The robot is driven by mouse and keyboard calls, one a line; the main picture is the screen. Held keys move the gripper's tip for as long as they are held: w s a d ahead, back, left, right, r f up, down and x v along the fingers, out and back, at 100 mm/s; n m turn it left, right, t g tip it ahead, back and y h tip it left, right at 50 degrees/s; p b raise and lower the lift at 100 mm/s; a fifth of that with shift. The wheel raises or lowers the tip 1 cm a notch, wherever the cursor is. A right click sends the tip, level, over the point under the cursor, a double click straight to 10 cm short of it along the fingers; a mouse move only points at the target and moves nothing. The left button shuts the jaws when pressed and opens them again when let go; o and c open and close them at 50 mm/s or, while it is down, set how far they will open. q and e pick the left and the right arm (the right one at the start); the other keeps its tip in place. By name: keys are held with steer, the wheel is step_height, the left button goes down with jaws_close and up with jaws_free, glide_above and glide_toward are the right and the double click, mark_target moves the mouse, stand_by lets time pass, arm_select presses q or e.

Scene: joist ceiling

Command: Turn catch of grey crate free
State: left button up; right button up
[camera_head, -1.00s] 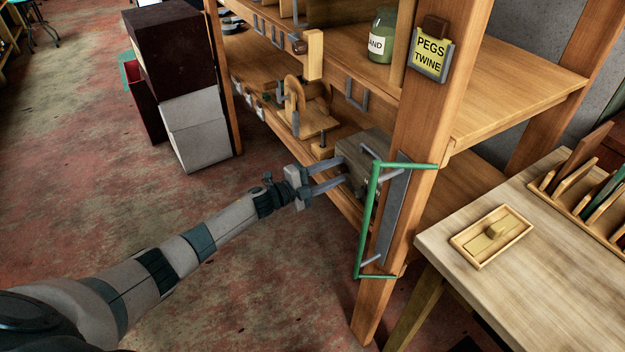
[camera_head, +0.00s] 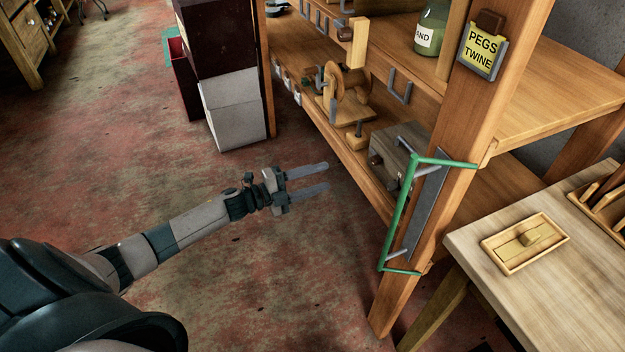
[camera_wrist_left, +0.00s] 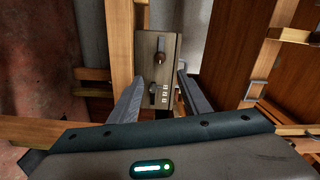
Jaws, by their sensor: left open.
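The grey crate (camera_head: 397,150) sits on the lower shelf in the head view, just behind the green-framed rack on the shelf post. A brown knob (camera_head: 375,161) shows on its left face. In the left wrist view the crate's front (camera_wrist_left: 152,85) lies ahead between my fingers, with a round brown knob (camera_wrist_left: 159,58) high on it and a small dark catch (camera_wrist_left: 153,88) below. My left gripper (camera_head: 327,177) is open and empty, pointing at the shelf with a clear gap to the crate. My right gripper is not in view.
The green frame (camera_head: 402,213) juts out from the shelf post, right of my left gripper. A wooden device with a wheel (camera_head: 345,95) stands on the shelf left of the crate. A bench with a small tray (camera_head: 524,243) is at the right. Floor around the gripper is clear.

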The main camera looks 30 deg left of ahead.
arm_select(q)
steer(key=shift+s+a, duration=0.45)
steer(key=shift+s, duration=0.15)
